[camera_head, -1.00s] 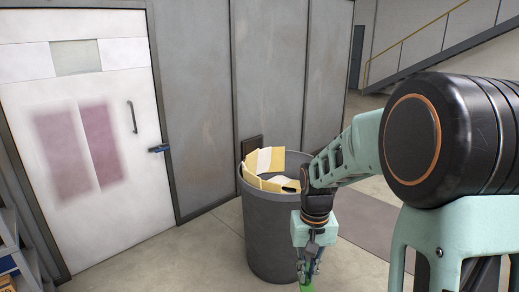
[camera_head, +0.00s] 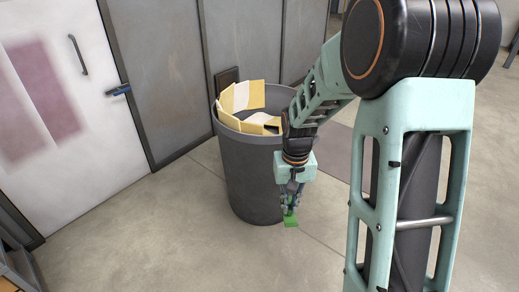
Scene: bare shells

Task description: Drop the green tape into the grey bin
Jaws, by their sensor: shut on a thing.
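The green tape (camera_head: 291,221) is a small bright green piece low in the head view. My gripper (camera_head: 289,208) points down and is shut on it; the fingers hide its upper part. The grey bin (camera_head: 248,178) is a tall, dark, round bin with an open top, standing on the floor. My gripper and the tape are in front of the bin's right side in the picture, below the level of its rim. I cannot tell how far they are from the bin's wall.
Yellow and white folded pieces (camera_head: 250,97) stick up out of the bin's mouth. A grey panel wall (camera_head: 160,60) and a white door (camera_head: 50,110) stand behind. A shelf edge (camera_head: 18,262) shows at the lower left. The concrete floor left of the bin is clear.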

